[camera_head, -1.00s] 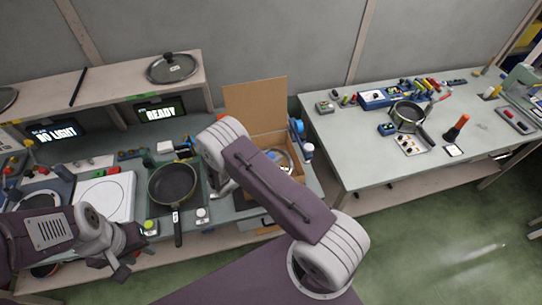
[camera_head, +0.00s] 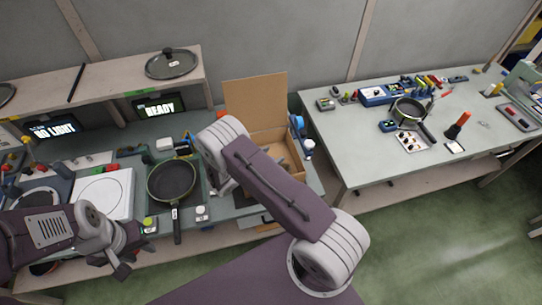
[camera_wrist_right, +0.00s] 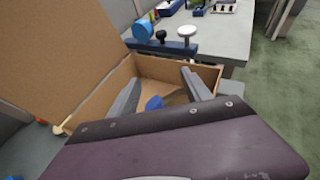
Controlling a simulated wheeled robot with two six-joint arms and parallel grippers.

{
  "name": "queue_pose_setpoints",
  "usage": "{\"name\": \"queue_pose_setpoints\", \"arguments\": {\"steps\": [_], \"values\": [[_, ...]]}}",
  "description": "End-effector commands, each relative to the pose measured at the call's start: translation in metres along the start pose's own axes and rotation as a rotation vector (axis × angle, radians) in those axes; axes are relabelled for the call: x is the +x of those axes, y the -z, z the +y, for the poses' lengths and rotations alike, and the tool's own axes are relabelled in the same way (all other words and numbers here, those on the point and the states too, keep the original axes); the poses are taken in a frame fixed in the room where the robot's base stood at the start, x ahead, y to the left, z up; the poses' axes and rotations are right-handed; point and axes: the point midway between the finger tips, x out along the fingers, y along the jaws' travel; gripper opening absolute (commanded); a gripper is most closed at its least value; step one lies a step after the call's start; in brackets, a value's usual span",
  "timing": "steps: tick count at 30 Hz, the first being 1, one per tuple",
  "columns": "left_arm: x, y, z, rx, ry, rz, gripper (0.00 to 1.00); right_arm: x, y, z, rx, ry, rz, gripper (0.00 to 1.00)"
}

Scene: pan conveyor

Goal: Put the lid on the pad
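A glass lid (camera_head: 184,66) with a dark knob lies on the shelf at the back left in the head view. A white square pad (camera_head: 118,207) with a ring mark is on the left bench, beside a dark pan (camera_head: 172,181). My right gripper (camera_wrist_right: 160,82) is open, its two fingers spread inside a cardboard box (camera_wrist_right: 98,106) in the right wrist view. A blue object (camera_wrist_right: 154,103) shows between the fingers, not gripped. In the head view my right arm hides most of that gripper. My left gripper (camera_head: 118,265) is low at the bench's front; its opening is unclear.
The box's raised flap (camera_head: 255,103) stands behind it. A shelf (camera_head: 120,82) with screens beneath runs along the back. Small bottles (camera_head: 201,213) stand near the pan. The right table (camera_head: 370,160) holds another pan (camera_head: 410,111) and tools, with bare space at its front left.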

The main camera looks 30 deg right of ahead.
Motion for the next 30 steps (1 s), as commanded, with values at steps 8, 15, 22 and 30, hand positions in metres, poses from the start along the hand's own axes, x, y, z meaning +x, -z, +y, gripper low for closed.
{"name": "queue_pose_setpoints", "arguments": {"steps": [8,15,22,30], "values": [[-0.015,0.002,0.000,0.000,0.000,0.000,0.36,-0.006,-0.014,0.000,0.000,0.000,0.000,0.57],[0.011,-0.001,0.000,0.000,0.000,-0.001,0.36,-0.062,-0.007,0.002,0.001,-0.008,0.000,0.57],[0.022,-0.002,0.000,0.000,0.000,0.000,0.36,-0.111,-0.009,0.001,0.002,-0.004,0.001,0.57],[0.023,-0.002,0.000,0.000,0.000,0.000,0.36,-0.125,-0.011,0.000,-0.001,0.000,0.000,0.57]]}}
